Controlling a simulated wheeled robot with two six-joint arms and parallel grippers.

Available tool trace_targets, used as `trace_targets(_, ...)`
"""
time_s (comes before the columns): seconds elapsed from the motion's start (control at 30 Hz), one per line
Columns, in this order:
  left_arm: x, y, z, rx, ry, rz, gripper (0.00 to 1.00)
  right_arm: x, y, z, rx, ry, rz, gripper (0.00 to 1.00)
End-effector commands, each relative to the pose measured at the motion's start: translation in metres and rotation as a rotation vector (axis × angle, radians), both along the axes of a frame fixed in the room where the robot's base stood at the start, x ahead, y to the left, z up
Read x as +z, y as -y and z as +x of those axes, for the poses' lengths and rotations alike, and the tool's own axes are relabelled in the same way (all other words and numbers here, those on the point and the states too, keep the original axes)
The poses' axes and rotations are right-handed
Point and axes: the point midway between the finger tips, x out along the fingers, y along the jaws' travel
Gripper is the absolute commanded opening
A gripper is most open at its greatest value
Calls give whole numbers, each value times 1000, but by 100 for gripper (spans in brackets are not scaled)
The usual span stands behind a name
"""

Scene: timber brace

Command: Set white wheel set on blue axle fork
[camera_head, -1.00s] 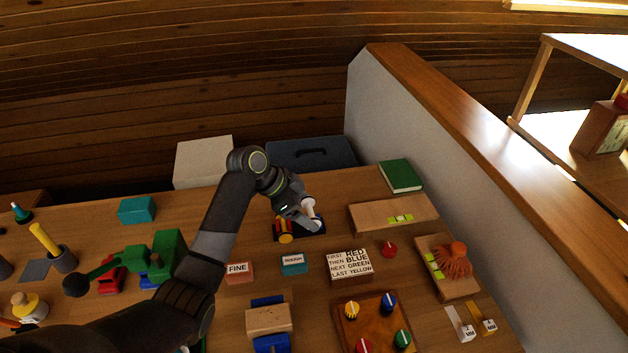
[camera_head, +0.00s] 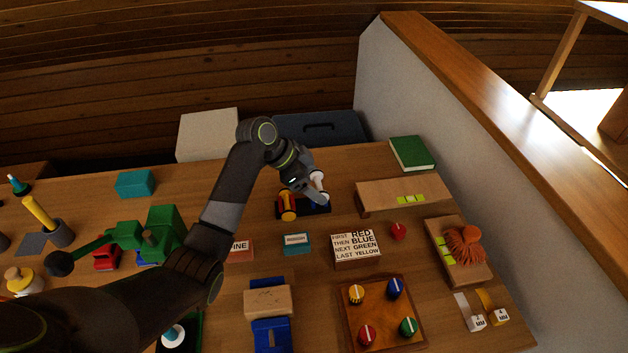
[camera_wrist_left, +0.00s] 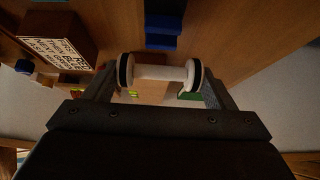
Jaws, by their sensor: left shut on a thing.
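The white wheel set (camera_wrist_left: 160,72), two white wheels with dark rims on a white axle, spans the jaws of my left gripper (camera_wrist_left: 160,88). The blue axle fork (camera_head: 271,335) stands at the front middle under a wooden block (camera_head: 269,301). A blue part (camera_wrist_left: 163,30), likely the same fork, shows at the top of the wrist view. My right gripper is not in view.
A lettered sign block (camera_head: 357,246), a teal block (camera_head: 297,243) and a knob board (camera_head: 382,320) stand in front. Green toy parts (camera_head: 163,230) are left. A grey wall (camera_head: 440,130) bounds the right.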

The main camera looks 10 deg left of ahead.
Motion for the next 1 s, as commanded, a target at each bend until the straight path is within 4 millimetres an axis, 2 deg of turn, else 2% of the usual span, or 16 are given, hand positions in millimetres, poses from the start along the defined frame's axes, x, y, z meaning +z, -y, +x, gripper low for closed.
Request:
trace_targets(0.03, -9, 0, 0, 0, 0, 0, 55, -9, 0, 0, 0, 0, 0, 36)
trace_targets(0.3, -30, 0, 0, 0, 0, 0, 55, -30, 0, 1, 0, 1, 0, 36)
trace_targets(0.6, -47, 0, 0, 0, 0, -1, 55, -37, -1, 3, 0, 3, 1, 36)
trace_targets(0.97, -49, 0, 0, 0, 0, -1, 55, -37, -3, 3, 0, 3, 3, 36)
trace_targets(1.0, -49, 0, 0, 0, 0, -1, 83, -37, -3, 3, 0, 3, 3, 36)
